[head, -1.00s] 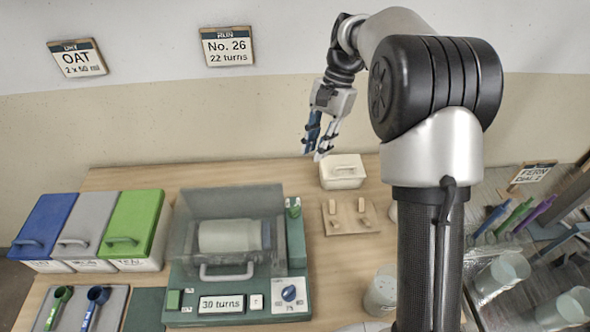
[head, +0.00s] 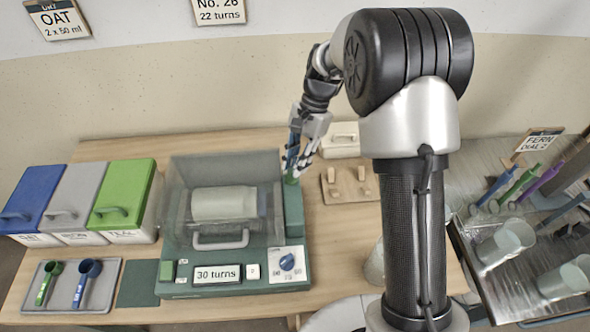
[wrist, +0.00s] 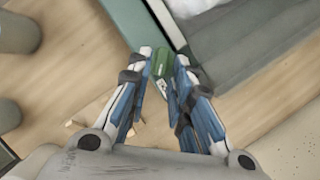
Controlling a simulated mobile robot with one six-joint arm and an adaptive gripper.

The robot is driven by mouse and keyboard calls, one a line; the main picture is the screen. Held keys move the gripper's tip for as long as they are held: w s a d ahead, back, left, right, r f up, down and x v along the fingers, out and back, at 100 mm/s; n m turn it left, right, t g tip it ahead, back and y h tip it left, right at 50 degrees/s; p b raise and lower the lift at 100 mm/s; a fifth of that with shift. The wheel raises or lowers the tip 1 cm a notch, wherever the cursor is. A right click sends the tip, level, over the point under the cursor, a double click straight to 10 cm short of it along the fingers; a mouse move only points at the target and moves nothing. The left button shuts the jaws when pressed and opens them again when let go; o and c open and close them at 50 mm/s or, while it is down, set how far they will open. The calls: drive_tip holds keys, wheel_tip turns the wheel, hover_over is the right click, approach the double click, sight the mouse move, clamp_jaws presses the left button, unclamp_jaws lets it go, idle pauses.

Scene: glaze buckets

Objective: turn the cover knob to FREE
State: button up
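The machine (head: 175,288) stands on the table with its clear cover (head: 182,190) down over a pale jar (head: 225,204). The green cover knob (wrist: 162,62) sits on the green block (head: 293,215) at the machine's right side. My gripper (head: 294,178) reaches down over that block, and its fingers hide most of the knob in the head view. In the wrist view my gripper (wrist: 164,60) is open, with one fingertip on each side of the knob. I cannot tell whether they touch it. The knob's FREE marking is not readable.
A blue dial (head: 287,261) and a "30 turns" sign (head: 217,274) are on the machine's front. A board with wooden pegs (head: 348,200) and a white lidded box (head: 341,146) stand right of the block. Blue, grey and green-lidded bins (head: 122,193) are at left.

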drive_tip(key=shift+x, duration=0.85)
clamp_jaws()
